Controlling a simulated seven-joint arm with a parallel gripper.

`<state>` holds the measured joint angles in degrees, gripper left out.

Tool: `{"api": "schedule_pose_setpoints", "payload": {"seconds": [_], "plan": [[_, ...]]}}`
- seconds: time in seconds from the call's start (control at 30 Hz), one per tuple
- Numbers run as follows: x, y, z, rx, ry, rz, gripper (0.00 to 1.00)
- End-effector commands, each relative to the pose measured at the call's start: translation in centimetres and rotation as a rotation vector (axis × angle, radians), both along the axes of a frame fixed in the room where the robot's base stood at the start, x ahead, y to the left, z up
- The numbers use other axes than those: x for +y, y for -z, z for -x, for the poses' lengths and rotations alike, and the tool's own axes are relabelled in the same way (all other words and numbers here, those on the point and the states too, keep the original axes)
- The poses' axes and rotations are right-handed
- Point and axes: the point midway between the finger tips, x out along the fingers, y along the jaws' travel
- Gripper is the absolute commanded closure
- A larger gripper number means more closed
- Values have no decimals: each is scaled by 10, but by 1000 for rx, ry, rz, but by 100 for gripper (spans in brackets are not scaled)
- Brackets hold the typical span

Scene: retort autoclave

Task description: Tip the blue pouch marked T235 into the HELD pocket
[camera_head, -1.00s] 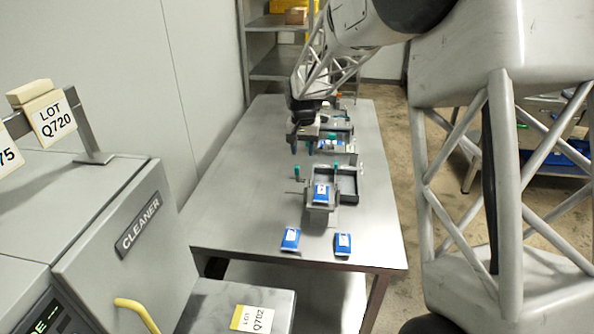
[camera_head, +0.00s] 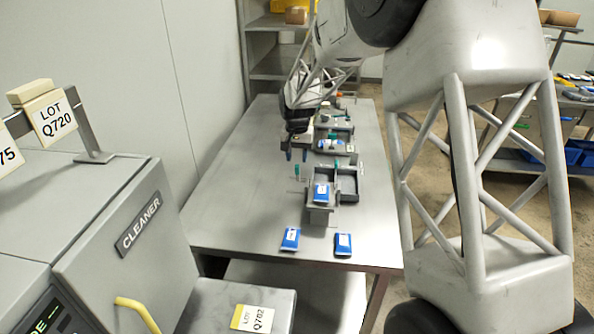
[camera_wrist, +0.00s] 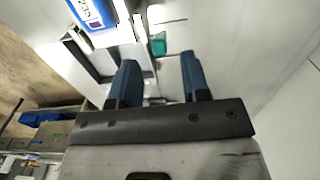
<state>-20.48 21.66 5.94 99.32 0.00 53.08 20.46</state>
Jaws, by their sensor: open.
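A blue pouch (camera_wrist: 92,12) with a white label ending in "235" shows at the top left of the wrist view, partly cut off. It appears to be the blue pouch (camera_head: 321,192) resting on the small grey holder at the near end of the near tray (camera_head: 347,184) in the head view. A teal handle (camera_head: 297,171) stands to the left of that tray; a teal piece also shows in the wrist view (camera_wrist: 157,44). My gripper (camera_head: 296,155) is open and empty, above the table beyond this handle. Its two blue fingers (camera_wrist: 158,75) are apart. No HELD marking is readable.
Two more blue pouches lie near the table's front edge, one left (camera_head: 290,239) and one right (camera_head: 343,244). A second tray group (camera_head: 335,130) with another blue pouch stands farther back. The table's left side (camera_head: 240,185) is clear. The cleaner machine (camera_head: 140,235) stands left.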

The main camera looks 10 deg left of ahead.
Motion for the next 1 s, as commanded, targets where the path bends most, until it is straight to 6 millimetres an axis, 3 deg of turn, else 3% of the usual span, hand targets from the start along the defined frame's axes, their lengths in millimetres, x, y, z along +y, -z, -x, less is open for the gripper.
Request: {"api": "schedule_pose_setpoints", "payload": {"seconds": [0.43,0.9,1.0], "plan": [[0,50,0,1,0,0,57],[0,59,0,0,0,0,57],[0,59,0,0,0,0,71]]}}
